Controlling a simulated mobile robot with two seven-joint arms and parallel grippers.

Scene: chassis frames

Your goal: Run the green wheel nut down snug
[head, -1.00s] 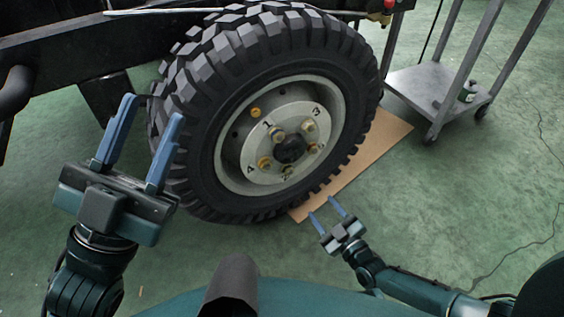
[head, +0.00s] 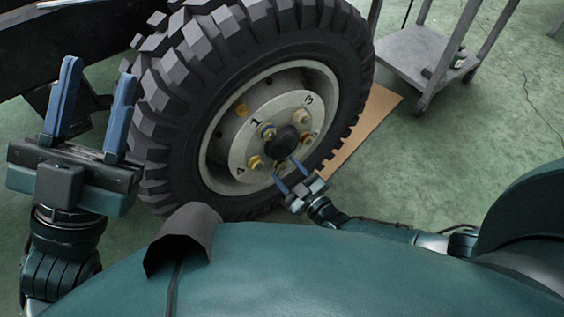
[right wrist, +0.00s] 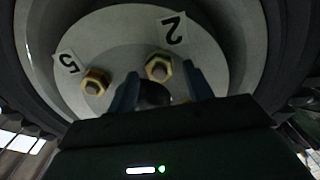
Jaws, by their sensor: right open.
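The wheel (head: 310,86) carries a pale hub plate with several nuts around a dark centre cap (head: 286,139). Printed digits mark the nuts; I cannot make out for sure which nut is green. My right gripper (head: 285,169) is open in front of the lower hub, partly hiding the nut at digit 2. In the right wrist view, that brass-looking nut (right wrist: 158,66) shows between the two fingertips (right wrist: 159,70), with no clear contact; another nut (right wrist: 95,81) sits beside digit 5. My left gripper (head: 99,68) is open and empty, left of the tyre.
A grey cart (head: 413,58) stands at the back right. A cardboard sheet (head: 365,128) lies on the green floor under the wheel's right side. The dark chassis frame (head: 60,40) is at the upper left.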

